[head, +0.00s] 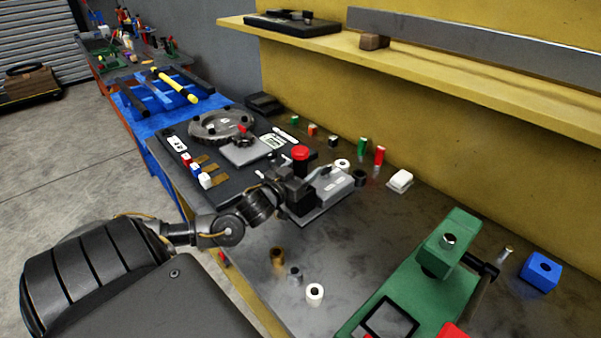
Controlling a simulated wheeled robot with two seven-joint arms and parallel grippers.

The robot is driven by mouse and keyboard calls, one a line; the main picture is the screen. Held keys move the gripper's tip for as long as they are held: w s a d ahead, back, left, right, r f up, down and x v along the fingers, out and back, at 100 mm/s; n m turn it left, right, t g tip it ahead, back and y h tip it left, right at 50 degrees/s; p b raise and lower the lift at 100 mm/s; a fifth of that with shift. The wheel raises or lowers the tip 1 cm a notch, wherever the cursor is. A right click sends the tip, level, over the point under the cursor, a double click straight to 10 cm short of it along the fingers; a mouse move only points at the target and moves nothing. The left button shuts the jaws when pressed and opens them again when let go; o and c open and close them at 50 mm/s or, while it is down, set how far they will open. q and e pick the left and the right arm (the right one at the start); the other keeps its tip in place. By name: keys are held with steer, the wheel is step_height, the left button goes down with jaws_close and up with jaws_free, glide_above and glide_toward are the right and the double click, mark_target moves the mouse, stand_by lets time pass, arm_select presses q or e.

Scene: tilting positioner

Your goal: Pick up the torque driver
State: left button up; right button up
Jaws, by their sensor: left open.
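I cannot surely pick out the torque driver. Small upright pieces stand behind my left gripper: a green one (362,146) and a red one (380,155), too small to identify. A red-topped black piece (300,154) shows just behind the gripper, partly hidden by it. My left gripper (336,182) reaches in from the left over the bench. It is open, and I see nothing held in it. Its body hides part of the bench under and behind it. My right gripper is not in view.
A black panel with a round plate (222,125) lies left of the gripper. A green device (440,250) stands front right, near a blue block (540,271). A white ring (315,294) sits near the front edge. A yellow shelf (430,68) overhangs the back. The bench middle is fairly clear.

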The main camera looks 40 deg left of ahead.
arm_select(q)
steer(key=shift+w, duration=0.25)
steer(key=shift+c, duration=0.4)
jaws_close()
steer(key=shift+r, duration=0.1)
